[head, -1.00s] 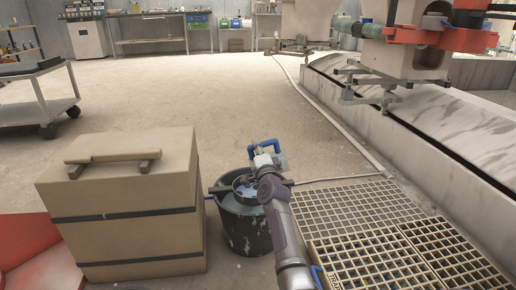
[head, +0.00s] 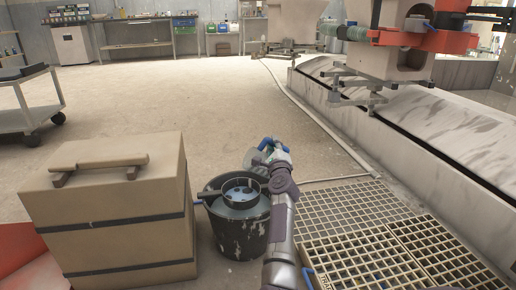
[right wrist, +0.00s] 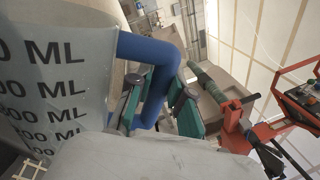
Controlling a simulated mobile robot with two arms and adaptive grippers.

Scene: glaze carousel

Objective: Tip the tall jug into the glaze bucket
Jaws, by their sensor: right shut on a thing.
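The tall jug (head: 252,158) is pale and translucent with a blue handle. In the right wrist view the jug (right wrist: 60,75) fills the left side, with black ML marks. My right gripper (head: 277,151) is shut on the blue handle, and its green-padded fingers (right wrist: 158,106) sit either side of it. In the head view the jug is just behind the bucket's rim, partly hidden by the bucket and my arm; I cannot tell its exact tilt. The glaze bucket (head: 240,240) is black and splashed, with a dark round sieve (head: 241,203) across its top and bluish liquid showing inside. My left gripper is out of view.
A tan box (head: 115,240) with a handle and dark straps stands close left of the bucket. Yellowish floor grating (head: 355,235) lies to the right. The carousel machine (head: 410,60) and its pale kerb are at the right. Open floor lies behind the bucket.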

